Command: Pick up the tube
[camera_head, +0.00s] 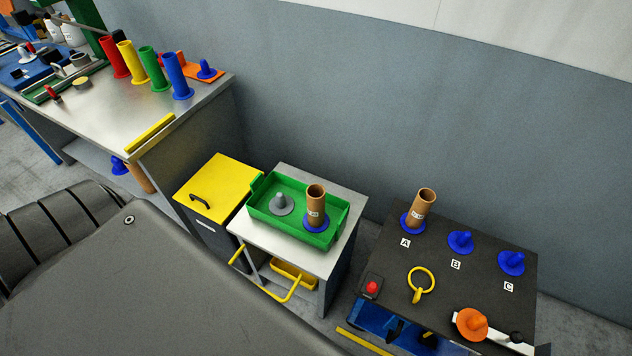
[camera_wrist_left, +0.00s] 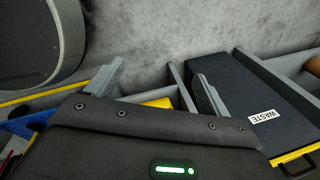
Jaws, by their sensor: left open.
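A brown cardboard tube (camera_head: 316,200) with a white label stands upright on a blue base in the green tray (camera_head: 262,216). A second brown tube (camera_head: 420,205) stands on a blue base at mark A on the dark table. Red (camera_head: 113,57), yellow (camera_head: 133,62), green (camera_head: 153,69) and blue (camera_head: 178,76) tubes stand in a row on the metal bench. My left gripper (camera_wrist_left: 160,72) shows only in the left wrist view, with its two fingers apart and nothing between them. My right gripper is not in view.
A grey peg (camera_head: 281,203) shares the tray. Empty blue pegs stand at B (camera_head: 461,241) and C (camera_head: 511,262). A yellow-lidded bin (camera_head: 216,188) adjoins the tray's cart. A dark bin marked WASTE (camera_wrist_left: 240,95) lies right of my left fingers.

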